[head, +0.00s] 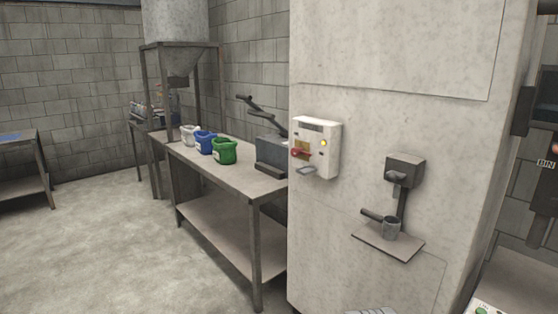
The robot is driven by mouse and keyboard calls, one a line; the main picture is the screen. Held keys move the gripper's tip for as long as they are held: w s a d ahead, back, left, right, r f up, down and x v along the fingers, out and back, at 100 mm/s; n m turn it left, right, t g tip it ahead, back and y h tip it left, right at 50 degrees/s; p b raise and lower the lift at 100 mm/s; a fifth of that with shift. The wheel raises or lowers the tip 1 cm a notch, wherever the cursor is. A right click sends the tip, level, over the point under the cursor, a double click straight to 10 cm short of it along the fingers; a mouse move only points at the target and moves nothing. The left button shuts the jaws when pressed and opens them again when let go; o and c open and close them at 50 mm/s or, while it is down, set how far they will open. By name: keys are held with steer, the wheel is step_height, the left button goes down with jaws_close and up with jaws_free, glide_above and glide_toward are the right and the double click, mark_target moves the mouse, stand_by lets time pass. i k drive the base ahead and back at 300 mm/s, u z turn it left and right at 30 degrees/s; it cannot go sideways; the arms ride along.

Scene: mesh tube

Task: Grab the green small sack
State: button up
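The green small sack (224,152) stands upright on a long work table (235,177), left of the picture's middle. It is the nearest in a row of three small sacks, with a pale label on its side. A blue sack (205,144) stands just behind it to the left, and a white sack (189,134) is beyond that. My gripper is not clearly seen in the head view.
A grey device (271,155) sits right of the sacks. Open floor (90,250) lies left of the table.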

mark_target(224, 152)
steer(key=u, duration=1.1)
steer(key=i, duration=1.8)
steer(key=z, duration=0.85)
